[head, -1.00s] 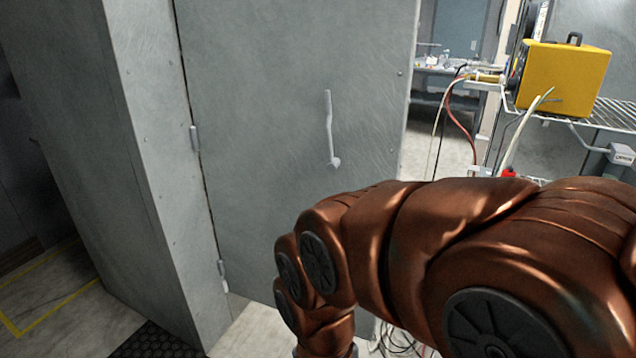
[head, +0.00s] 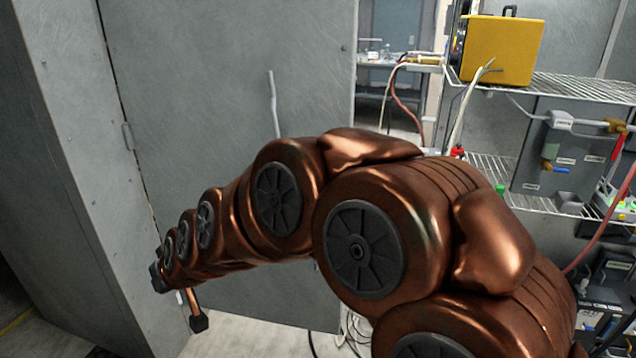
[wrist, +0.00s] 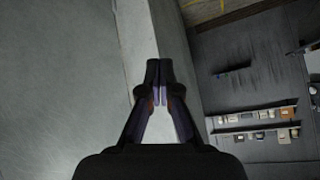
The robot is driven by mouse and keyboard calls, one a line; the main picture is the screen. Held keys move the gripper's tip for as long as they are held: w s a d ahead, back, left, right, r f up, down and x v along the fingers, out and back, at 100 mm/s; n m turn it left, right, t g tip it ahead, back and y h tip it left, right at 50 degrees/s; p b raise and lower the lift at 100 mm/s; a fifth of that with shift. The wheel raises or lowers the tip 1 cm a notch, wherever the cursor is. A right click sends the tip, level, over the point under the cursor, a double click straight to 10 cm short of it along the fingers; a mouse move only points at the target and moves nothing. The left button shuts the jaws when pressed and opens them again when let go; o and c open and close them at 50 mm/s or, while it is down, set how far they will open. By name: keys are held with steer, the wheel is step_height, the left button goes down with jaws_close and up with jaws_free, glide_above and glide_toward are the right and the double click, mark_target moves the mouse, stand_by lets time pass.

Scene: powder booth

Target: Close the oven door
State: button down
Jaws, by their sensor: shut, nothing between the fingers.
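The oven door (head: 220,110) is a tall grey metal panel in the head view, hinged on its left side to the grey oven body (head: 75,170). It stands swung out, with floor showing under it and the room past its right edge. A pale vertical handle (head: 274,103) is on its face, its lower end hidden by my copper arm. My gripper (wrist: 159,68) is shut and empty in the wrist view, its tips over a grey panel edge. I cannot tell whether they touch. In the head view my arm reaches across the door's lower part toward the hinge side.
At right, a wire shelf rack (head: 575,88) carries a yellow box (head: 502,50), with hoses and cables hanging beside it. Cables lie on the floor under the door's right part. A cluttered bench (head: 390,62) stands in the far room.

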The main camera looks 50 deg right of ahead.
steer(key=w+d+m+t+h+b, duration=0.35)
steer(key=w+d, duration=0.25)
steer(key=d, duration=0.5)
steer(key=s+d+m+g+h+b, duration=0.1)
steer(key=s+d+m+g+h, duration=0.15)
steer(key=d+h, duration=0.45)
steer(key=s+d+r+m+g+h+b, duration=0.1)
steer(key=s+d+m+h+b, duration=0.2)
steer(key=d, duration=0.8)
steer(key=s+d+m+g+h, duration=0.2)
steer(key=s+d+h, duration=0.25)
steer(key=d, duration=0.55)
steer(key=p+x, duration=0.7)
steer(key=x, duration=0.6)
steer(key=shift+w+f+y+p, duration=0.2)
steer(key=shift+w+y+p, duration=0.1)
steer(key=shift+w+p, duration=0.15)
